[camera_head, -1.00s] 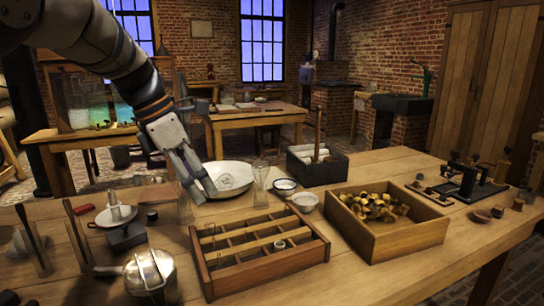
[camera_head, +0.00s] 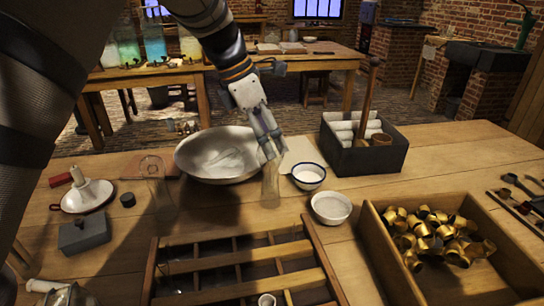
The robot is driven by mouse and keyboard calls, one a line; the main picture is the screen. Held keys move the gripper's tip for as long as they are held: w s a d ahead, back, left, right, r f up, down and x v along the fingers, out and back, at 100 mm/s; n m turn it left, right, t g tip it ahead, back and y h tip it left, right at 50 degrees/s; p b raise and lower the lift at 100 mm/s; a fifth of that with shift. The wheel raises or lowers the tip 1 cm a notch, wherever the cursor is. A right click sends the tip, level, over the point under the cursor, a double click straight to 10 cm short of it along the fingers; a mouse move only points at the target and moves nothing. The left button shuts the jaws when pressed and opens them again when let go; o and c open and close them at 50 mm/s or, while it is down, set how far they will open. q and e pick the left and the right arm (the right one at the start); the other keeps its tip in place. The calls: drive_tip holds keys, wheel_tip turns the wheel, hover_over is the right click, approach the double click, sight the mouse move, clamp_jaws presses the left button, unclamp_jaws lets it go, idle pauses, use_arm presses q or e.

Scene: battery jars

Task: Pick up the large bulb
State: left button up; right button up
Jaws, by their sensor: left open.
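A clear glass piece (camera_head: 270,188), which may be the large bulb, stands on the table in front of the wide metal bowl. A second, wider clear glass piece (camera_head: 156,185) stands farther left; I cannot tell for sure which is the large bulb. My left gripper (camera_head: 272,150) is open and points down at the top of the glass piece by the bowl. Its fingertips overlap the rim in the picture; I cannot tell whether they touch. My right gripper is not in view.
A metal bowl (camera_head: 205,170) sits just left of the gripper. Two small white bowls (camera_head: 309,178) (camera_head: 331,209) are at its right. A divided wooden tray (camera_head: 318,262), a crate of brass caps (camera_head: 380,240) and a dark box (camera_head: 375,160) stand around. A candle holder (camera_head: 87,203) is at left.

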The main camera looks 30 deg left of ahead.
sight(276, 152)
use_arm(q)
drive_tip(key=x, duration=0.4)
drive_tip(key=shift+w+a+f, duration=0.2)
drive_tip(key=shift+f, duration=0.15)
drive_tip(key=shift+w+d+f, duration=0.15)
drive_tip(key=shift+w+f, duration=0.05)
drive_tip(key=shift+f, duration=0.1)
drive_tip(key=c, duration=1.1)
drive_tip(key=shift+r, duration=0.1)
